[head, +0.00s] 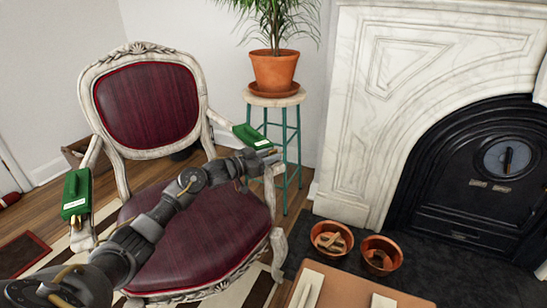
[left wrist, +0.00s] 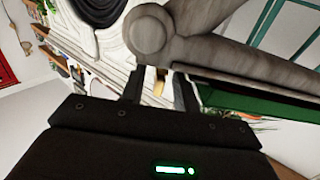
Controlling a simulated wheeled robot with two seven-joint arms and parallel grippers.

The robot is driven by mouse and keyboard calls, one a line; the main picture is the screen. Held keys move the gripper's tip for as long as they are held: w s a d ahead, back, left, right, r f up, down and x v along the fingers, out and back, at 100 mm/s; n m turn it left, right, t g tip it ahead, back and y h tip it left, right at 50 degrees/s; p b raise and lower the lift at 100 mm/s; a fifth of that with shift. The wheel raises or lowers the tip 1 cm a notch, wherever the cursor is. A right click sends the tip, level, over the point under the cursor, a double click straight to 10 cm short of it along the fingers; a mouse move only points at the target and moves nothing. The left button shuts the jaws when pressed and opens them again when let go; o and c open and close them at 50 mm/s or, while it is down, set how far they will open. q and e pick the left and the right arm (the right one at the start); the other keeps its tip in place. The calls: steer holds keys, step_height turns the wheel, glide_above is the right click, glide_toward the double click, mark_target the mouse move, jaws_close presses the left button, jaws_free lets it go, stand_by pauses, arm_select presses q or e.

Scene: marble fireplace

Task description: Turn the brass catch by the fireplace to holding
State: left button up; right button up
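Two green boxes with white labels sit on the chair's armrests in the head view. The one on the right armrest (head: 252,136), closer to the fireplace, is partly behind my left gripper (head: 272,157). The other is on the left armrest (head: 76,193), with a brass lever (head: 79,222) below it. My left gripper is at the front of the right armrest. In the left wrist view a small brass piece (left wrist: 160,82) shows between the fingers (left wrist: 159,90), which stand apart with gaps beside it. A green surface (left wrist: 255,108) lies close by. My right gripper is out of view.
The carved armchair (head: 205,240) with red upholstery stands below my left arm. A potted plant (head: 274,70) stands on a stool (head: 280,99) behind.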

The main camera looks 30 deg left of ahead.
arm_select(q)
steer(key=shift+w+d, duration=0.3)
steer(key=shift+w, duration=0.25)
jaws_close()
